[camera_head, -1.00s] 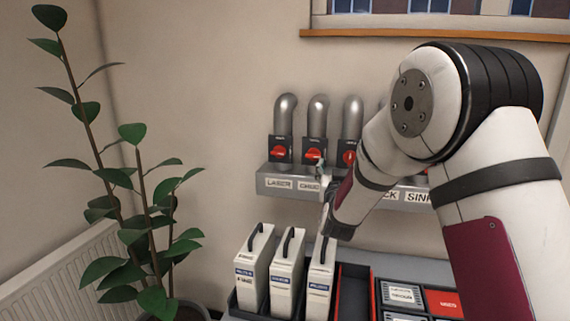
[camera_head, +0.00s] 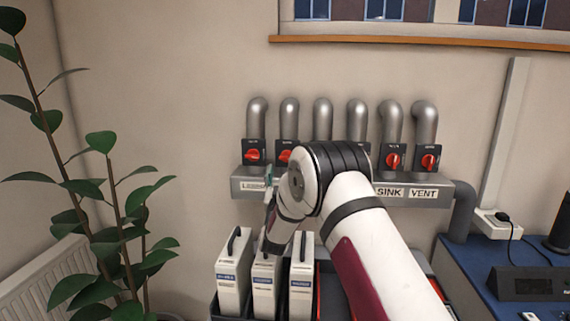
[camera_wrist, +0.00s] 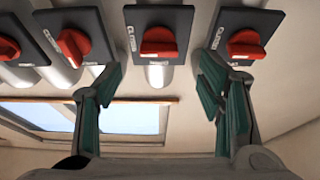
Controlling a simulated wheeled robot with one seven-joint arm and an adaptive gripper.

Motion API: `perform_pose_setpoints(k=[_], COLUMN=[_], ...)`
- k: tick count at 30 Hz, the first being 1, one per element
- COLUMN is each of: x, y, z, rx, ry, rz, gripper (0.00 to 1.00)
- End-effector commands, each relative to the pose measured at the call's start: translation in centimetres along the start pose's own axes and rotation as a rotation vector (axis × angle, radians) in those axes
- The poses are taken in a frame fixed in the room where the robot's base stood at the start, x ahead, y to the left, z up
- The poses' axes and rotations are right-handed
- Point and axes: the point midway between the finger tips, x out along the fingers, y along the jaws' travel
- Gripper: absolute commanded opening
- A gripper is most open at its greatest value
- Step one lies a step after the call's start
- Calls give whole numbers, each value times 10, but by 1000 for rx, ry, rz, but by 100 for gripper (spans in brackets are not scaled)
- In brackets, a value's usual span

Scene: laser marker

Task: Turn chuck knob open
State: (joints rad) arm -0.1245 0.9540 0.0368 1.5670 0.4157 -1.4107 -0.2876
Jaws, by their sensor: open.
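A row of red knobs on dark plates sits on the wall at the pipes. In the head view the second knob from the left (camera_head: 285,155) is over a label hidden by my arm. My gripper (camera_head: 268,178) shows there as small teal fingertips, just left of and below that knob. In the wrist view my open gripper (camera_wrist: 165,75) has one teal finger on each side of a red knob (camera_wrist: 160,42). The fingers look empty, and I cannot tell whether they touch it. That knob lies crosswise on its plate.
Neighbouring knobs stand close on both sides, one to the right (camera_wrist: 246,45) and one to the left (camera_wrist: 73,46) in the wrist view. A grey label ledge (camera_head: 430,192) runs under the knobs. White upright cases (camera_head: 233,275) stand below. A plant (camera_head: 110,215) is at left, a blue bench (camera_head: 470,260) at right.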

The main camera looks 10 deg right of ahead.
Motion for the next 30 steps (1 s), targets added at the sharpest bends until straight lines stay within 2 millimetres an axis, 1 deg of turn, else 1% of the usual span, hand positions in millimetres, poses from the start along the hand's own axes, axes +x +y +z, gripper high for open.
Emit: perform_pose_setpoints(k=[1, 3, 6, 9, 15, 23, 26, 27, 29, 30], x=[11, 23, 38, 50, 60, 60, 60, 60, 60, 60], y=[1, 0, 1, 1, 0, 0, 0, 0, 0, 0], z=[0, 0, 0, 0, 0, 0, 0, 0, 0, 0], rx=[0, 1, 0, 0, 0, 0, 0, 0, 0, 0], ry=[3, 2, 1, 0, -1, -1, -1, -1, -1, -1], rz=[2, 1, 1, 1, 0, -1, -1, -1, -1, -1], gripper=[62, 62, 62, 62, 62, 62, 41, 32, 19, 14])
